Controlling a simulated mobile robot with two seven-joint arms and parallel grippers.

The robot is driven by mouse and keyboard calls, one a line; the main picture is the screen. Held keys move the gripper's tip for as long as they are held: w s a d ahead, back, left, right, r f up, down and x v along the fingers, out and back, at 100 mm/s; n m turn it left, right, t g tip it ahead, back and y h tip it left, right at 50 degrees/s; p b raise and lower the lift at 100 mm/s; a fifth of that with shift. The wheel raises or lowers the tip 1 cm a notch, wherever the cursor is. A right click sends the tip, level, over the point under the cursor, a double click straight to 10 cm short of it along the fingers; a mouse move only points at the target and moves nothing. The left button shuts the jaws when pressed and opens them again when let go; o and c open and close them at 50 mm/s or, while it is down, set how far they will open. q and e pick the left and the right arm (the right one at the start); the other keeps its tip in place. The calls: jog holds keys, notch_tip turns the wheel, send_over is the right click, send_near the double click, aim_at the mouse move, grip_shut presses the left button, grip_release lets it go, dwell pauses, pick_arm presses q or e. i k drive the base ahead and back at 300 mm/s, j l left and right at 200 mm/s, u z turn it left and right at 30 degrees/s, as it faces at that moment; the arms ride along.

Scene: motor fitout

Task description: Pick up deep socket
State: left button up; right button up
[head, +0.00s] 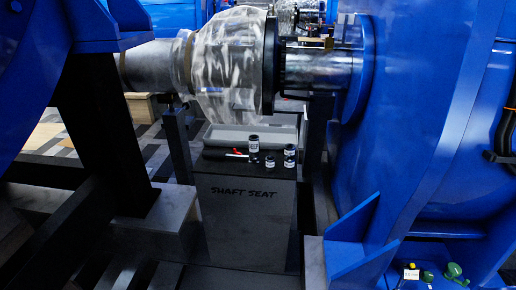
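A tall dark cylinder with a white label band (254,148) stands upright on the dark top of the grey stand marked SHAFT SEAT (245,225). It is the tallest of the small cylinders there and looks like the deep socket; its label is too small to read surely. Shorter dark cylinders with pale bands stand to its right, one at the front (269,162) and others (289,160) near the right edge. Neither of my grippers can be made out in the head view.
A grey tray (222,137) lies behind the cylinders, with a red-and-black tool (236,154) at their left. A large blue housing (420,130) fills the right, and a shaft with a clear-wrapped part (230,60) passes above. Small green items (455,272) sit at lower right.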

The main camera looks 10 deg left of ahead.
aim_at(253, 140)
jog(key=j+z, duration=0.1)
jog(key=z, duration=0.6)
jog(key=i+j+z, duration=0.15)
jog(key=j+z, duration=0.25)
jog(key=i+j+z, duration=0.1)
jog(key=j+z, duration=0.45)
jog(key=j, duration=0.75)
